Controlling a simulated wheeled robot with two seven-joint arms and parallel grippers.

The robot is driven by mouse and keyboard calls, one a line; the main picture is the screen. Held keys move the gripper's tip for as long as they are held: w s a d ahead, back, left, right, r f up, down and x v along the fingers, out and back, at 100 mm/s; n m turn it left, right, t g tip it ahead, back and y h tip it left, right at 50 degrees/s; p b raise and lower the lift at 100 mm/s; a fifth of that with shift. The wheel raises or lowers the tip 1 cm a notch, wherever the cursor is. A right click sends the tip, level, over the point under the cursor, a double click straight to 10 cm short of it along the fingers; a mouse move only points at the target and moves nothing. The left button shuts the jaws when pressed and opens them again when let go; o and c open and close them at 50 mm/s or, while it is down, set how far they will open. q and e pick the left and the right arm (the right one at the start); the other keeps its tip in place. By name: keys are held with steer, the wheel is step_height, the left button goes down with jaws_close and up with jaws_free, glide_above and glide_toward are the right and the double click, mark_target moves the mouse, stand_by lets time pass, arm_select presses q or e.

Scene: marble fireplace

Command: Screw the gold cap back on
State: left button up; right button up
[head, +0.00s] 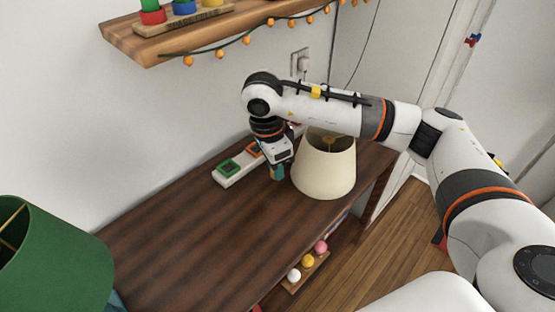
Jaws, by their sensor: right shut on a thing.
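My right gripper (277,164) points down over the wooden mantel top (190,225), between the white strip and the cream lampshade. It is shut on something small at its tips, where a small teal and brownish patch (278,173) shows. The patch is too small to tell what it is. The cream lampshade (323,172) stands just right of the gripper, with a gold-coloured fitting (330,140) inside its open top. I cannot clearly make out a gold cap; the gripper hides part of that spot. My left gripper is not in view.
A white strip with green and orange squares (229,168) lies behind the gripper by the wall. A wooden shelf (185,38) with a string of orange lights hangs above. A green lampshade (50,255) stands at the front left. The middle of the mantel top is clear.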

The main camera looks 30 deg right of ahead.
steer(key=n, duration=0.3)
steer(key=s+n, duration=0.1)
steer(key=n, duration=0.1)
steer(key=shift+a+r+t, duration=0.1)
steer(key=shift+a+t, duration=0.2)
steer(key=n, duration=0.4)
steer(key=s+a+n+y, duration=0.1)
steer(key=n, duration=0.3)
steer(key=s+n, duration=0.1)
steer(key=n, duration=0.4)
steer(key=shift+a+r+t, duration=0.25)
steer(key=shift+r+t, duration=0.1)
steer(key=shift+t, duration=0.05)
